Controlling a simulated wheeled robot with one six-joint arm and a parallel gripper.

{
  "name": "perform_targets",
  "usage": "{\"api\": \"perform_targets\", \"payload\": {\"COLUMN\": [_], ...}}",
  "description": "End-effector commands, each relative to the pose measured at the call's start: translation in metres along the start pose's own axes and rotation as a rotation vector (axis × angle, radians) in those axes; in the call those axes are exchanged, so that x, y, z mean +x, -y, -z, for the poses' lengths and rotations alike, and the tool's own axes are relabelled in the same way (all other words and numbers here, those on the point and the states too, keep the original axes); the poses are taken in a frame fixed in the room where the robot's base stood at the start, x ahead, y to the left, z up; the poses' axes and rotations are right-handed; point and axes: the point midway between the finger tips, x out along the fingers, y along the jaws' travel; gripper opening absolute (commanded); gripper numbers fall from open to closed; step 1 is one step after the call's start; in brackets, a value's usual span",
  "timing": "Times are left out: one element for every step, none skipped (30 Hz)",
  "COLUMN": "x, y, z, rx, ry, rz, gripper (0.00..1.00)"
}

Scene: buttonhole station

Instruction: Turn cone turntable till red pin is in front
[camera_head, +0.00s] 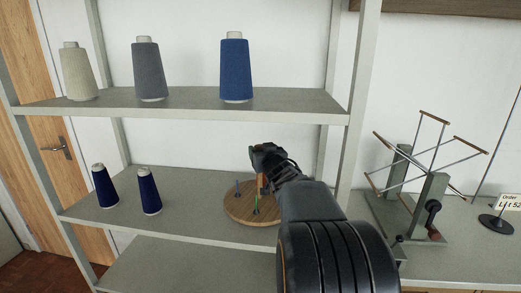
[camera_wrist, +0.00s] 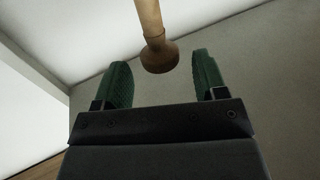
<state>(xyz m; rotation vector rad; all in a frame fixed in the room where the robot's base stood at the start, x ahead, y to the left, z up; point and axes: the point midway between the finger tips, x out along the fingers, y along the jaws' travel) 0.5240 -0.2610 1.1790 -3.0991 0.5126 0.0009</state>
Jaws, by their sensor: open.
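The cone turntable is a round wooden disc (camera_head: 236,208) on the middle shelf, partly covered by my arm. I cannot make out a red pin; a small orange-red patch shows beside my gripper, too small to identify. My gripper (camera_head: 262,155) is above the turntable's back right part. In the wrist view, my gripper (camera_wrist: 162,72) is open, with a wooden knobbed post (camera_wrist: 158,55) between its green fingers and gaps on both sides.
Two dark blue cones (camera_head: 148,190) stand on the shelf (camera_head: 190,217) left of the turntable. The upper shelf (camera_head: 190,103), overhead, carries beige, grey and blue cones. A skein winder (camera_head: 425,200) stands on the right counter. The shelf between the small cones and turntable is clear.

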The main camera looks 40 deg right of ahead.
Motion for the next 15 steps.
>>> {"api": "perform_targets", "payload": {"x": [0.006, 0.009, 0.013, 0.015, 0.017, 0.019, 0.02, 0.021, 0.022, 0.022, 0.023, 0.023, 0.023, 0.023, 0.023], "y": [0.0, 0.0, 0.0, 0.0, 0.0, 0.0, 0.0, 0.0, 0.0, 0.0, 0.0, 0.0, 0.0, 0.0, 0.0], "z": [0.0, 0.0, 0.001, 0.0, 0.0, 0.0, 0.001, 0.001, 0.0, 0.0, 0.0, 0.0, 0.0, 0.0, 0.0], "rx": [0.001, 0.0, 0.0, 0.0, 0.0, -0.001, -0.001, -0.001, -0.001, -0.001, 0.0, 0.0, 0.0, 0.0, 0.0], "ry": [0.001, 0.0, 0.0, 0.0, 0.0, 0.0, -0.001, -0.001, -0.001, -0.001, 0.0, 0.0, 0.0, 0.0, 0.0], "rz": [0.0, 0.0, 0.001, 0.001, 0.001, 0.001, 0.001, 0.001, 0.001, 0.001, 0.001, 0.001, 0.001, 0.001, 0.0], "gripper": [0.65, 0.65, 0.65, 0.65, 0.65, 0.65, 0.65, 0.65, 0.65, 0.65, 0.65, 0.65, 0.65, 0.65, 0.65]}}
